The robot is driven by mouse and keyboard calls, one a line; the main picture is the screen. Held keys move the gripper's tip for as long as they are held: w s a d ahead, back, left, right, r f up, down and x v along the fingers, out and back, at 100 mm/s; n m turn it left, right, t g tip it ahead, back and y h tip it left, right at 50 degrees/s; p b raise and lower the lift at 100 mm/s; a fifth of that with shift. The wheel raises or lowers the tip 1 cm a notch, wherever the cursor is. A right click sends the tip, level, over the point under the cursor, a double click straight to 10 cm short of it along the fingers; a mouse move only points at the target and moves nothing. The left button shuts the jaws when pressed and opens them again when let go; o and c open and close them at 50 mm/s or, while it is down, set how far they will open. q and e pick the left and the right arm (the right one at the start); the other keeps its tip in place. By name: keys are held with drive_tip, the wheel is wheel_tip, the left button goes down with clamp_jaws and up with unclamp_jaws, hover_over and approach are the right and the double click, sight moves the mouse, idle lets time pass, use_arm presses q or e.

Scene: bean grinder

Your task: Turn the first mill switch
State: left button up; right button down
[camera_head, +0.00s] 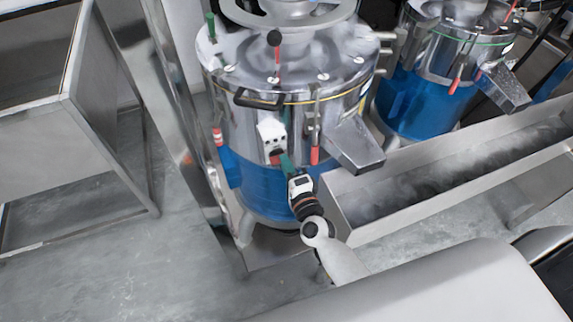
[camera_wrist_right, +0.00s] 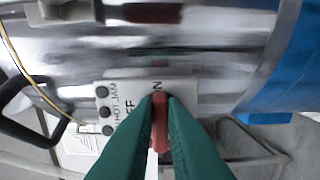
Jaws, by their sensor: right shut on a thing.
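The first mill (camera_head: 245,130) is a steel drum with a blue lower band, in the middle of the head view. A white switch box (camera_head: 271,134) sits on its front. In the right wrist view the box (camera_wrist_right: 186,88) carries "ON" and "OFF" lettering, dark round buttons and a red switch (camera_wrist_right: 160,122). My right gripper (camera_head: 281,157) reaches up to the box from below. In the wrist view its green fingers (camera_wrist_right: 162,100) are shut on the red switch, one on each side. The fingers hide part of the lettering. My left gripper is not in view.
A second mill (camera_head: 420,95) stands behind to the right. A metal spout (camera_head: 356,150) juts from the first mill, right of my gripper, above a long steel trough (camera_head: 440,180). A metal cabinet (camera_head: 60,150) stands at left, with open floor (camera_head: 130,260) in front.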

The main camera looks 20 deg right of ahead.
drive_tip(key=c, duration=1.5)
unclamp_jaws()
drive_tip(key=shift+s, duration=0.1)
drive_tip(key=s+b, duration=0.1)
drive_tip(key=s, duration=0.5)
drive_tip(key=s+b, duration=0.1)
drive_tip(key=s, duration=0.5)
drive_tip(key=shift+d, duration=0.2)
drive_tip(key=shift+w, duration=0.1)
